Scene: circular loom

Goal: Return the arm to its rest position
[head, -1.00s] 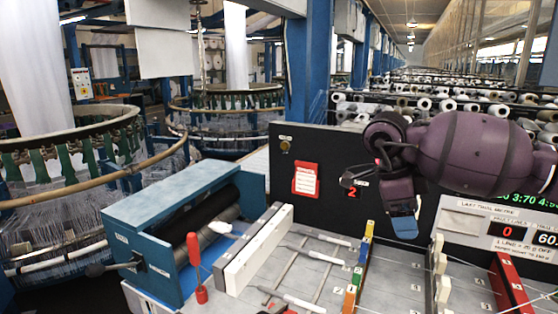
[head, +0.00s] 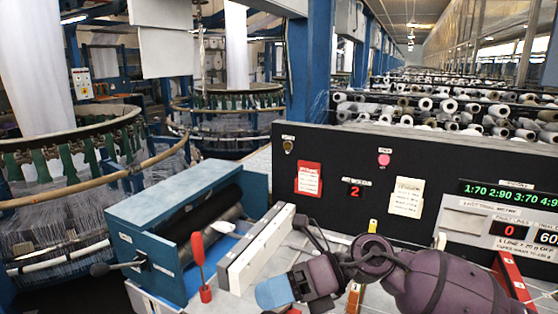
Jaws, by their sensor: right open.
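My right arm, purple with dark bands, comes in from the lower right and reaches left over the grey bench. Its gripper (head: 277,291) has a blue fingertip and is low in the head view, in front of the white-topped block (head: 256,250). It is open, and I see nothing held in it. The arm hides much of the bench top with its tools and coloured markers. My left gripper is not in view.
A blue box with a dark roller (head: 180,202) and a red-handled lever (head: 198,255) stand left of the gripper. A black panel (head: 330,150) with red and green displays rises behind the arm. A red block (head: 512,278) stands at right.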

